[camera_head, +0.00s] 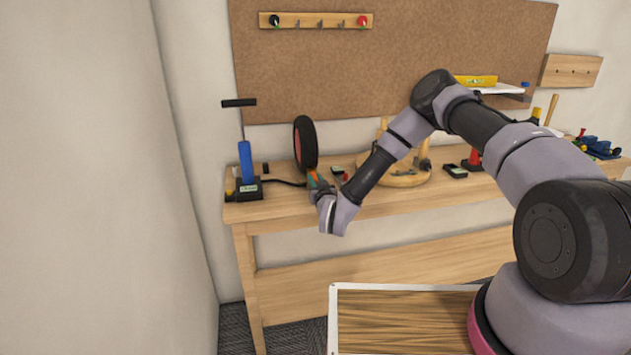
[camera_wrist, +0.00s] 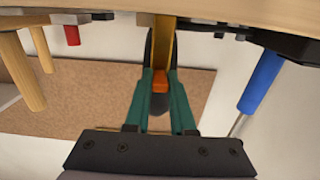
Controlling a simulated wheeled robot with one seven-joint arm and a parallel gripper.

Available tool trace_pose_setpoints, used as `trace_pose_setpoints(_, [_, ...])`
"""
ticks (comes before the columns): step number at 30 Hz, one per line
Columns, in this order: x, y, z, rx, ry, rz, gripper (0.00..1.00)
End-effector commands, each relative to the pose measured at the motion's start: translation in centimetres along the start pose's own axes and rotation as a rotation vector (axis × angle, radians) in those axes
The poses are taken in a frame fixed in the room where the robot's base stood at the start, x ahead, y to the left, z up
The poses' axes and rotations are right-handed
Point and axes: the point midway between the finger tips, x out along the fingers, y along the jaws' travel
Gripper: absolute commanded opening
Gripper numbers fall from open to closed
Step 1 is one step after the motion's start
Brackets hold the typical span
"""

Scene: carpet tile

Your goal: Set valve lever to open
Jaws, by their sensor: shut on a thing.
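My gripper (camera_head: 314,183) is at the front of the workbench, just below a black wheel with a red rim (camera_head: 298,146). In the wrist view its two green fingers (camera_wrist: 161,80) point up toward the bench edge and are closed around a narrow yellow-brown bar (camera_wrist: 163,42), which I take to be the valve lever. The fingers and wrist hide most of it in the head view. I cannot read the lever's open or closed marking. The valve body is not clear in either view.
A blue hand pump (camera_head: 245,162) with a black hose stands left of the wheel. A round wooden stand (camera_head: 405,178), small black devices and a red-topped item (camera_head: 474,158) lie to the right. A wood-topped surface (camera_head: 400,318) is below.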

Motion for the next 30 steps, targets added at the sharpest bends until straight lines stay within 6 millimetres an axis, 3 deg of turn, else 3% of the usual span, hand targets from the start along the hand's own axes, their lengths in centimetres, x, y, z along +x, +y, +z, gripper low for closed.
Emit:
trace_pose_setpoints(8, [0.0, -0.1, -0.9, -0.002, -0.126, -0.002, 0.00])
trace_pose_setpoints(30, [1.0, -0.2, -3.7, -0.004, -0.739, -0.003, 0.00])
